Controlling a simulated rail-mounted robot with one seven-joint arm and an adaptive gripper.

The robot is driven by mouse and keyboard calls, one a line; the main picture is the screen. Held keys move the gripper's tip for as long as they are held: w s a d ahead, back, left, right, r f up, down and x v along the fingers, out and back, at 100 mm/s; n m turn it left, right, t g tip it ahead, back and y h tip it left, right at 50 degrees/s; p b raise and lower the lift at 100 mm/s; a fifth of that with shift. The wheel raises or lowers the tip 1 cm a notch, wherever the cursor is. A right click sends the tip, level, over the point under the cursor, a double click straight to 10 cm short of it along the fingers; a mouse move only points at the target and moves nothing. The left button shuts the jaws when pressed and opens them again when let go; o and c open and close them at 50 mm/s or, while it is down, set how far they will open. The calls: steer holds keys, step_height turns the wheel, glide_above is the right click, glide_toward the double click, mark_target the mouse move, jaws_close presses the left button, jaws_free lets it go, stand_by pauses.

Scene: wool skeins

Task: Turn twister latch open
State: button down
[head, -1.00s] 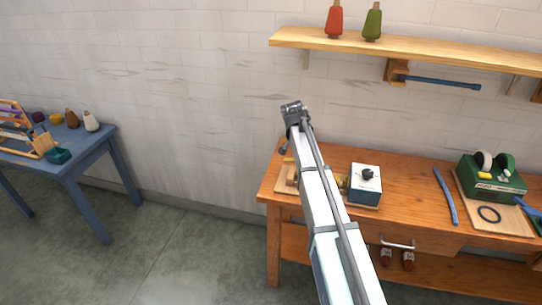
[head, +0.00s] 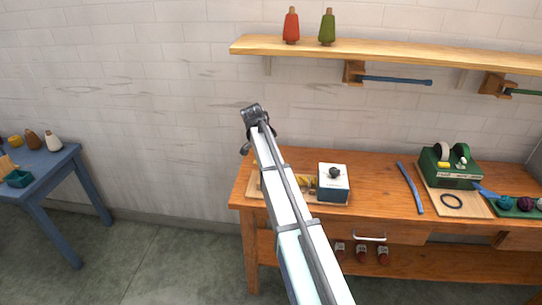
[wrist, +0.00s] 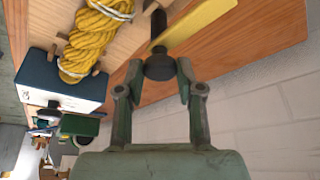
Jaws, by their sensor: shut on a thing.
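In the wrist view, a dark round knob (wrist: 159,66) sits on a dark stem beside a flat yellow plate (wrist: 200,22). It appears to be the twister latch. My gripper (wrist: 160,78) is shut on this knob, one finger on each side. A twisted yellow wool skein (wrist: 92,38) stretches between this end and a blue and white box (wrist: 62,82). In the head view the box (head: 333,190) stands on the bench with a dark knob on top. There my arm hides most of the skein and the latch.
The wooden bench (head: 375,170) also carries a blue strip (head: 410,187), a green device (head: 449,170) and a dark ring (head: 452,201). A wall shelf (head: 390,53) with red and green cones is above. A blue table (head: 55,172) stands left, with open floor between.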

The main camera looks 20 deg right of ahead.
steer(key=c, duration=0.7)
jaws_free()
steer(key=shift+f, duration=0.1)
steer(key=shift+c, duration=0.2)
steer(key=v, duration=1.2)
